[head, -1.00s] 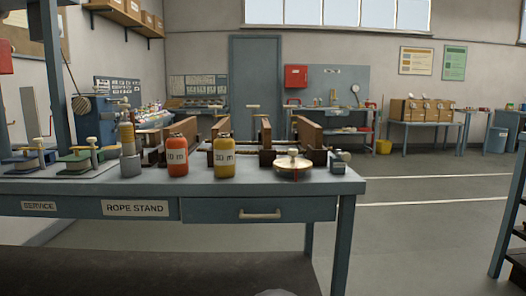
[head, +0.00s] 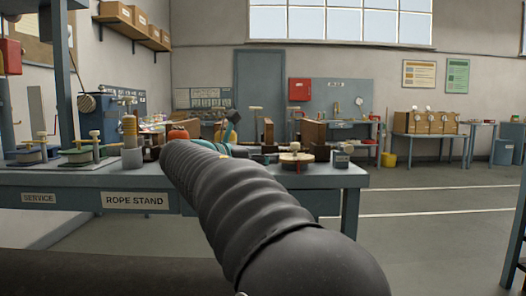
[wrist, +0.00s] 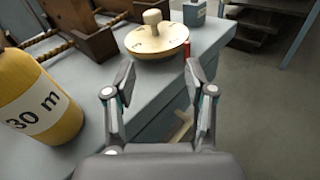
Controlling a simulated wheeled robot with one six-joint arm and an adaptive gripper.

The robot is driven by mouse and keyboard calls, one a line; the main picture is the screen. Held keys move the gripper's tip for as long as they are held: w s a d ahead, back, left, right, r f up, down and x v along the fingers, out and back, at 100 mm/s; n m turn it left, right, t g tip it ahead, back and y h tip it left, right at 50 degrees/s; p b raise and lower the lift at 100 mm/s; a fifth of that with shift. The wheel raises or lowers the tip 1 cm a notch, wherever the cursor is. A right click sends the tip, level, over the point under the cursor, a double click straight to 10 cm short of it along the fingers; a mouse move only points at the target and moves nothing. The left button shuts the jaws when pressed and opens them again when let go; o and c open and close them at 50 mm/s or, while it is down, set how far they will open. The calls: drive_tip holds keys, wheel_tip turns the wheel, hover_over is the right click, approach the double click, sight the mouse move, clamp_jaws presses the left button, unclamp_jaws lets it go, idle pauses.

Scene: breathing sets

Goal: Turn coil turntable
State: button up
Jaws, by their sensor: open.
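The coil turntable (head: 296,158) is a round cream disc with a knob on top, near the right end of the rope stand bench. In the wrist view the turntable (wrist: 157,42) lies ahead of my gripper (wrist: 159,82), past the fingertips. A small red post (wrist: 188,50) stands at its right rim. My gripper is open and empty, its two fingers spread above the bench's front edge, apart from the turntable. In the head view my dark arm crosses the middle and covers much of the bench; the gripper is only partly visible.
A yellow bottle (wrist: 42,100) marked 30 m stands close on the left in the wrist view. The orange bottle (head: 178,133) is mostly hidden by my arm. Wooden dividers (head: 313,137) stand behind the turntable. A small grey-blue block (head: 341,160) sits to its right.

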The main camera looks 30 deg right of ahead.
sight(295, 143)
drive_tip(key=shift+n+h, duration=0.5)
drive_tip(key=x, duration=0.4)
drive_tip(key=r+x, duration=0.1)
drive_tip(key=x, duration=0.4)
drive_tip(key=w+x, duration=0.1)
drive_tip(key=x, duration=0.4)
drive_tip(key=shift+d+r, duration=0.1)
drive_tip(key=shift+r, duration=0.25)
clamp_jaws()
